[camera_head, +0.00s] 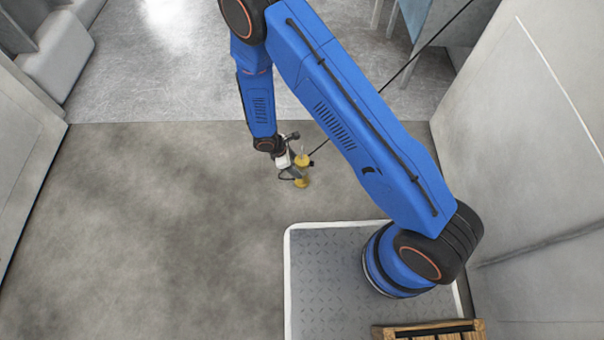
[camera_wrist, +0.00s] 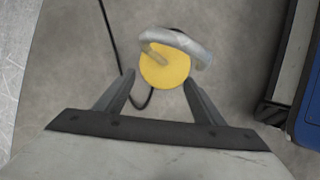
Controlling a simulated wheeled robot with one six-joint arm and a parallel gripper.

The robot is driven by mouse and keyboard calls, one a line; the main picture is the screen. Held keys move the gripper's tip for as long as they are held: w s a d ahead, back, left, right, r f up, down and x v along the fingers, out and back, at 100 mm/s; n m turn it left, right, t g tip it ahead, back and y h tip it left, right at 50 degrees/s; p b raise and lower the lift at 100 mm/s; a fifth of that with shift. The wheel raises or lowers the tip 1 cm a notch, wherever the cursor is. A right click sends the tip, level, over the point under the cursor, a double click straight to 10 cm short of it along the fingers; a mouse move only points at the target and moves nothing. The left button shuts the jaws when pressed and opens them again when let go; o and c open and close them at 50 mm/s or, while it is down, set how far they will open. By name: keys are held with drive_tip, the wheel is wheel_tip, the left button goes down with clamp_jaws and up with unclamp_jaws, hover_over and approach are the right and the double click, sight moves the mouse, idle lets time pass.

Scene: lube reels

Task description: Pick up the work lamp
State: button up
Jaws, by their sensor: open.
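The work lamp (camera_head: 303,183) is small and yellow, with a yellow upper part beside my gripper in the head view. In the wrist view the lamp (camera_wrist: 166,72) shows as a yellow disc with a pale curved handle across its top. A black cable runs from it. My gripper (camera_wrist: 160,95) is open, with one finger on each side of the lamp's lower edge in the picture. I cannot tell whether the fingers touch it. In the head view my gripper (camera_head: 290,167) is at the lamp, which it partly hides.
A black cable (camera_head: 410,65) rises from near the lamp to the upper right, partly behind my arm. A wooden crate (camera_head: 430,331) is at the bottom right. Grey walls stand left and right (camera_head: 540,150). The concrete floor (camera_head: 150,220) left of the lamp is clear.

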sight(300, 170)
drive_tip(key=shift+x, duration=2.65)
clamp_jaws()
drive_tip(key=shift+r, duration=0.1)
